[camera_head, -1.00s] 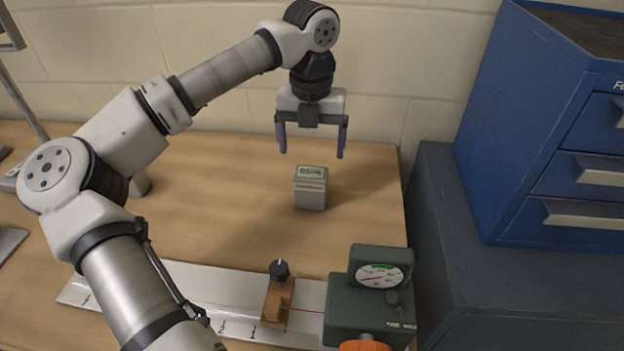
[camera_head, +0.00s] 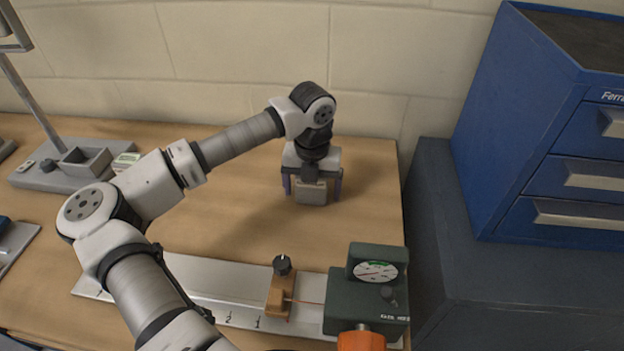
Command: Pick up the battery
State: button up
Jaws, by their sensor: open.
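A small grey block (camera_head: 311,196), which may be the battery, stands upright on the wooden workbench near its back right corner. My gripper (camera_head: 313,186) is directly above it, pointing down and open. One purple finger shows on the left side of the block and one on the right. The gripper body covers the top of the block. I cannot tell whether the fingers touch it.
A dark green gauge unit (camera_head: 368,300) with an orange knob (camera_head: 361,341) stands on a pale ruled rail (camera_head: 215,275) in front. A blue drawer cabinet (camera_head: 490,150) stands on a dark surface at right. A grey stand (camera_head: 60,178) is at back left. The bench's middle is clear.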

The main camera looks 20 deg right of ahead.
jog(key=shift+r, duration=0.1)
jog(key=c, duration=1.5)
